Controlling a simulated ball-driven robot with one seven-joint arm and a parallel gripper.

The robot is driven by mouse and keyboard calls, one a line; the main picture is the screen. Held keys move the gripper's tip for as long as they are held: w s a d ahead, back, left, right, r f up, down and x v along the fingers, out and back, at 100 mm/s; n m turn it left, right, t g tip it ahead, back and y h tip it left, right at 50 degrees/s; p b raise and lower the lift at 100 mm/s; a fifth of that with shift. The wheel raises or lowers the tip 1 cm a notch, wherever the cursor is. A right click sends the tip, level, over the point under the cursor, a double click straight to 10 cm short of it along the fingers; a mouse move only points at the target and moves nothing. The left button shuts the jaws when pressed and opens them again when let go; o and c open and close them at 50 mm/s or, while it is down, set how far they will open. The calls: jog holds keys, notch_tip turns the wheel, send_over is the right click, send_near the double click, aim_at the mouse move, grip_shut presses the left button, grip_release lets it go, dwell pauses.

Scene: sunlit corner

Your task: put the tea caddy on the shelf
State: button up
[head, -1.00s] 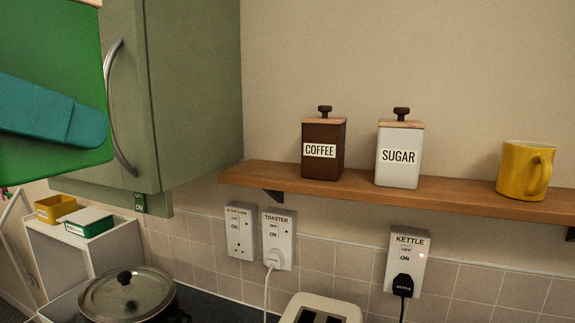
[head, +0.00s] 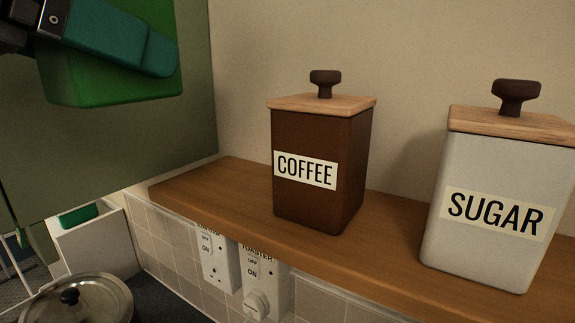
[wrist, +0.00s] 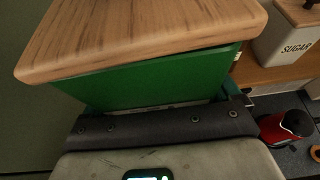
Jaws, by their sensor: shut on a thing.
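The tea caddy (head: 105,88) is a green box, held up at the top left of the head view, in front of the green cupboard. My gripper (head: 150,55) is shut on it, with a teal finger across its side. In the wrist view the caddy's green body (wrist: 150,82) and its light wooden lid (wrist: 140,38) fill the upper middle. The wooden shelf (head: 195,185) runs along the wall to the right, lower than the caddy. The caddy is apart from the shelf.
A brown COFFEE canister (head: 318,165) and a white SUGAR canister (head: 490,200) stand on the shelf. Bare shelf lies left of COFFEE and between the two. The green cupboard (head: 110,155) borders the shelf's left end. A lidded pan (head: 80,300) sits below.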

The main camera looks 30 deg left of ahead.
send_over(224, 180)
jog(key=s, duration=0.5)
notch_tip(224, 180, down, 4)
jog(key=w+f, duration=0.2)
jog(key=f, duration=0.1)
jog(key=shift+w+d+f, duration=0.1)
jog(key=shift+w+d, duration=0.05)
jog(key=shift+w, duration=0.25)
jog(key=shift+w+f, duration=0.4)
jog(key=shift+f, duration=0.1)
jog(key=shift+w+f, duration=0.2)
jog(key=shift+f, duration=0.55)
jog(key=shift+w+f, duration=0.25)
jog(key=shift+f, duration=0.55)
jog(key=shift+w+f, duration=0.2)
jog(key=shift+f, duration=0.55)
jog(key=shift+f, duration=0.15)
jog(key=o, duration=1.1)
jog(key=shift+o, duration=0.2)
